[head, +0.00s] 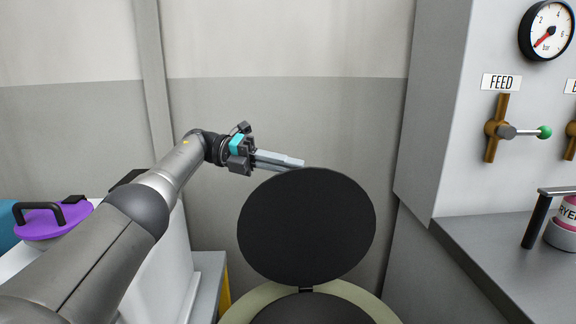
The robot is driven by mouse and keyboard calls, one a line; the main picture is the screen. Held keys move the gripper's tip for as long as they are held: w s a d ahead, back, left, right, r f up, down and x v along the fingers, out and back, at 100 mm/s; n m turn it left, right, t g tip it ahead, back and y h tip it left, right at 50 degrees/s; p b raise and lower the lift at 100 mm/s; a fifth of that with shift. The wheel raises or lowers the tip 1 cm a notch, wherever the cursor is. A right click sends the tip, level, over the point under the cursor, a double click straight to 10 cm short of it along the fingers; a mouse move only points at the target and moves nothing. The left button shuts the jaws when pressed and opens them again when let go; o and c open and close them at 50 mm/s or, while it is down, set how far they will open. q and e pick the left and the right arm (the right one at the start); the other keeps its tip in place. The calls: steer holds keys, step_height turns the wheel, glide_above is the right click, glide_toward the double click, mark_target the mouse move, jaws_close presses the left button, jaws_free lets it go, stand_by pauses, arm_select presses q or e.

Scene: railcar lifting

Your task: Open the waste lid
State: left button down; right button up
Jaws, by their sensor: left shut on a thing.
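The waste lid (307,226) is a round black disc. It stands raised, close to upright, above the pale round rim (244,302) of the waste bin, joined to it by a small hinge at its lower edge. The dark opening of the bin (312,309) shows below it. My left gripper (300,164) reaches in from the left and is shut at the top edge of the lid. The lid hides part of the fingertips' contact. My right gripper is not in view.
At the left, a purple lid with a black handle (55,220) sits by a white housing (165,270). At the right, a grey counter (500,255) stands below a FEED valve (497,129) and a pressure gauge (547,30). A plain wall (290,110) is behind the bin.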

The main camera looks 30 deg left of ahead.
arm_select(q)
steer(key=shift+d+f, duration=0.2)
steer(key=shift+f, duration=0.6)
steer(key=c, duration=0.9)
jaws_free()
steer(key=shift+w, duration=0.15)
steer(key=shift+r, duration=0.1)
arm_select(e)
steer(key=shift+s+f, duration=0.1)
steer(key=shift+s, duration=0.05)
arm_select(q)
steer(key=shift+r, duration=0.15)
steer(key=shift+a, duration=0.1)
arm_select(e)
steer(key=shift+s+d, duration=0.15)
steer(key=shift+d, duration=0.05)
